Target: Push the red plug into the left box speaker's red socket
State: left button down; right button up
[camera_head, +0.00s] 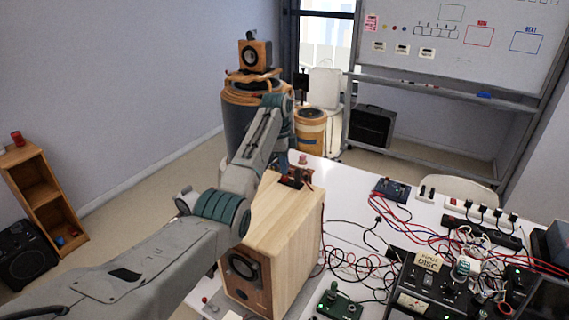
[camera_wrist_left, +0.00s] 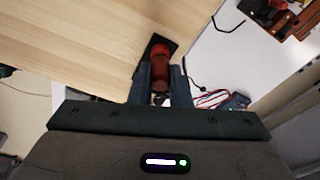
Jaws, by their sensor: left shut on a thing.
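The light wooden box speaker (camera_head: 270,225) stands upright on the white table, with a dark round driver on its front. My left arm reaches over it, and my left gripper (camera_head: 291,180) is at its far top edge, partly hidden by the arm. In the left wrist view my left gripper (camera_wrist_left: 161,76) is shut on the red plug (camera_wrist_left: 159,74). The plug points at a dark plate (camera_wrist_left: 155,44) on the speaker's wood (camera_wrist_left: 85,45). A red part (camera_wrist_left: 160,50) shows at the plate, just ahead of the plug. I cannot tell whether they touch. My right gripper is not in view.
Red and black cables (camera_head: 425,235) tangle over the table's right side, around a dark amplifier (camera_head: 430,290) and a green board (camera_head: 338,307). A power strip (camera_head: 484,212) lies behind them. A wooden shelf (camera_head: 42,190) stands at the left. The white table (camera_head: 345,185) is clear just right of the gripper.

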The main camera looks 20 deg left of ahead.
pick_arm(q)
jog(key=shift+f, duration=0.45)
jog(key=c, duration=1.3)
grip_release()
jog(key=shift+r, duration=3.75)
